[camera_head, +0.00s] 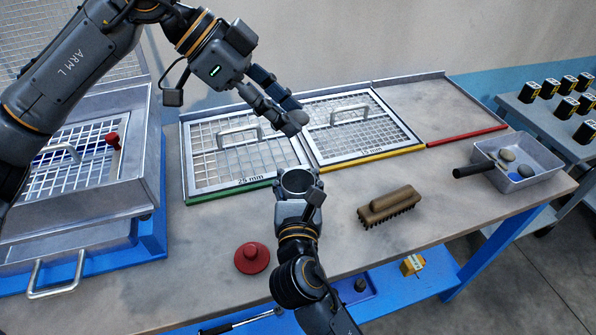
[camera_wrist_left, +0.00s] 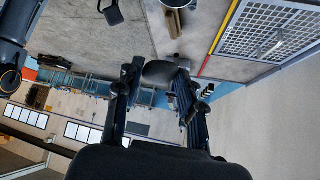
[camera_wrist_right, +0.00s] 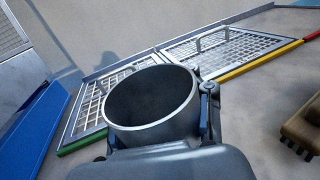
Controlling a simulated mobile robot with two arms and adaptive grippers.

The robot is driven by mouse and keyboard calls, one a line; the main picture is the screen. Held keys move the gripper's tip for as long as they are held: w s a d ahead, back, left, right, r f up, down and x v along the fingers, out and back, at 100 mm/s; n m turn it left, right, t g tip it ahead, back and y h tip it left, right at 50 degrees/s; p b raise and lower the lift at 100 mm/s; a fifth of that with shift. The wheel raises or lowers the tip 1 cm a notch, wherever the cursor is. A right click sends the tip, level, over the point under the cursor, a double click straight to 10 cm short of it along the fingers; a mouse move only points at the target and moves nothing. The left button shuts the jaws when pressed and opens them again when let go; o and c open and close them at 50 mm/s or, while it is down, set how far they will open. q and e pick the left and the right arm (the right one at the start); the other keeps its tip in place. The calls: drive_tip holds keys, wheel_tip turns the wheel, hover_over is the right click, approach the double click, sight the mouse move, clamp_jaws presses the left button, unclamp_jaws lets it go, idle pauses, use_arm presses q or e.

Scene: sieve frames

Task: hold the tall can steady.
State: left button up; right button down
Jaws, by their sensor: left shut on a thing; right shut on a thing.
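The tall can (camera_head: 297,187) is a grey metal cylinder with an open round top, standing at the front of the bench below the sieve frames. My right gripper (camera_head: 298,208) is shut around it; in the right wrist view the can (camera_wrist_right: 150,126) sits between the fingers, its rim roughly level and its inside dark. My left gripper (camera_head: 284,108) is above and behind the can, shut on a grey stone (camera_head: 297,119). The stone (camera_wrist_left: 160,72) also shows between the fingertips in the left wrist view. The stone is clear of the can's rim. The can's lower part is hidden.
Sieve frames with green (camera_head: 243,187) and yellow (camera_head: 372,158) edges lie behind the can. A brown brush (camera_head: 390,203) lies right, a red knob (camera_head: 252,257) front left. A metal tray (camera_head: 535,180) holds stones at far right. A sieve box (camera_head: 90,215) stands left.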

use_arm(q)
wheel_tip(320, 180, down, 9)
idle(1.1)
drive_tip(key=shift+f, duration=0.1)
drive_tip(key=o, duration=1.4)
drive_tip(key=shift+c, duration=0.2)
drive_tip(key=v, duration=1.2)
